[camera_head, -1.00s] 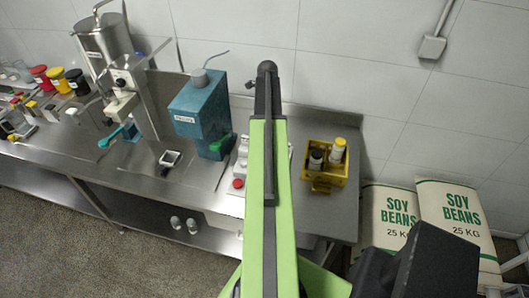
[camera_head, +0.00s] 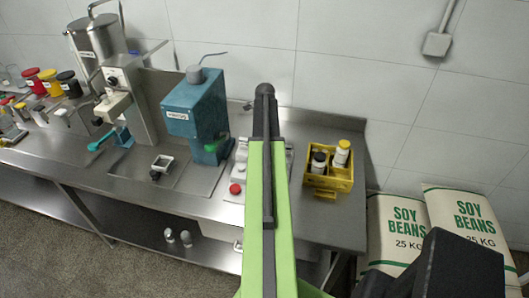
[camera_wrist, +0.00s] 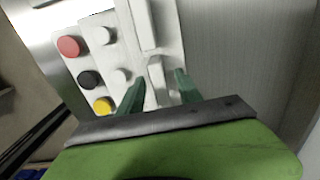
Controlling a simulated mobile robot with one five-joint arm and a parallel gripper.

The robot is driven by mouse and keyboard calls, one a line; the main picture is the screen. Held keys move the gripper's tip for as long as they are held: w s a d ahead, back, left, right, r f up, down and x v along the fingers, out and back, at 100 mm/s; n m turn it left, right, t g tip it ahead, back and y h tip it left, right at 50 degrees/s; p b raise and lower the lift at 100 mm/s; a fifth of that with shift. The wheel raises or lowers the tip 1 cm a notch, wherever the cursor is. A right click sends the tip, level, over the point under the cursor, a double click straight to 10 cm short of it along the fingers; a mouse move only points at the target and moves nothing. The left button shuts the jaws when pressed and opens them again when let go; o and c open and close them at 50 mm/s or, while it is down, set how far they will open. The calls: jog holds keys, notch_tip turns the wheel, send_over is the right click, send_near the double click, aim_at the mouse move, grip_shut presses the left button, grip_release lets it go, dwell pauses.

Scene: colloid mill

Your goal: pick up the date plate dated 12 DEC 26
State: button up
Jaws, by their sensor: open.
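No date plate with a readable date shows in either view, so I cannot tell which thing is the plate dated 12 DEC 26. My gripper (camera_wrist: 160,86) is open in the wrist view. Its two green fingers are apart, over a white panel (camera_wrist: 115,45) with coloured buttons. A pale raised piece (camera_wrist: 157,72) of the panel lies between and just beyond the fingertips; I cannot tell whether they touch it. In the head view my green arm hides the gripper and part of the panel (camera_head: 236,176).
On the steel bench (camera_head: 333,228), a yellow crate (camera_head: 328,182) with two bottles stands right of my arm. A blue machine (camera_head: 194,120) stands left of it. Jars (camera_head: 50,82) line the far left. Soy bean sacks (camera_head: 402,228) stand to the right.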

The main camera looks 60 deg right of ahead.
jog(key=shift+r, duration=0.1)
jog(key=shift+c, duration=0.4)
grip_shut()
notch_tip(320, 180, up, 10)
jog(key=p, duration=1)
